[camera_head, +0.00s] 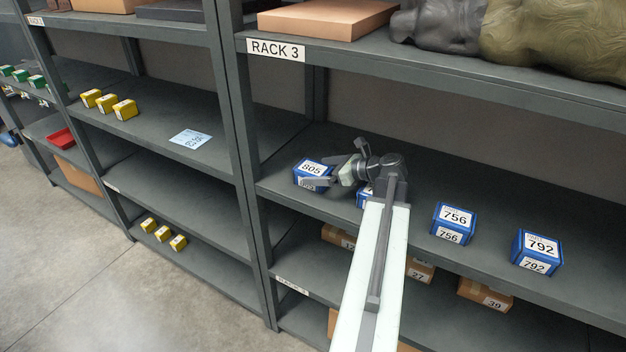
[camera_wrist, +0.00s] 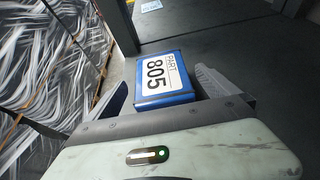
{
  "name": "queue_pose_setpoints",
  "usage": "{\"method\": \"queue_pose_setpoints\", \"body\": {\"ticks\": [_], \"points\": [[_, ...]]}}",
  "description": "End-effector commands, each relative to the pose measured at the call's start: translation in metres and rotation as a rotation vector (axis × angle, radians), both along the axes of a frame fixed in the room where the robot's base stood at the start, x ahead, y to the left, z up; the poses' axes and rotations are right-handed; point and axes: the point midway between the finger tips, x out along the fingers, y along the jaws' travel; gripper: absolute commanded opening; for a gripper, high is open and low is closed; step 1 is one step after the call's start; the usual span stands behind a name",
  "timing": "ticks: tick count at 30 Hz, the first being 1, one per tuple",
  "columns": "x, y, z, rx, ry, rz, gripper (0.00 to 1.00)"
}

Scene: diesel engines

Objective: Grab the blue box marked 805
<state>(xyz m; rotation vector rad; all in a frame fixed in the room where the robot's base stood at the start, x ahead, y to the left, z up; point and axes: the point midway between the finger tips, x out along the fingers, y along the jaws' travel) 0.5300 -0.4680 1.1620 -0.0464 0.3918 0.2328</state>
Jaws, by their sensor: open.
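The blue box marked 805 (camera_head: 312,170) sits at the left end of the middle shelf of Rack 3, near its front edge. In the wrist view the same blue box (camera_wrist: 161,78) lies between the two fingers, its white label facing up. My gripper (camera_head: 338,166) is open, with its fingers reaching toward the box from the right. In the wrist view one finger shows left of the box and one right of it. The gap between fingers and box is small, and I cannot tell whether either touches.
Another blue box (camera_head: 363,197) is mostly hidden behind my arm. Blue boxes marked 756 (camera_head: 453,223) and 792 (camera_head: 538,252) stand further right on the same shelf. A grey rack post (camera_head: 238,130) rises left of the 805 box. Cardboard boxes (camera_head: 485,294) are on the shelf below.

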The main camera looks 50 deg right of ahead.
Motion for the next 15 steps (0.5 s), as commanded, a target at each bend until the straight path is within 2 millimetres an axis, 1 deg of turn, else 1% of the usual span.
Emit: {"method": "queue_pose_setpoints", "body": {"ticks": [3, 5, 12, 15], "points": [[0.001, -0.002, -0.002, 0.0, 0.0, -0.004, 0.98], [0.006, -0.001, -0.005, 0.0, 0.0, -0.004, 0.98], [0.041, 0.006, -0.022, -0.001, 0.0, -0.004, 0.98], [0.046, 0.008, -0.021, 0.0, 0.0, -0.006, 0.98]]}}
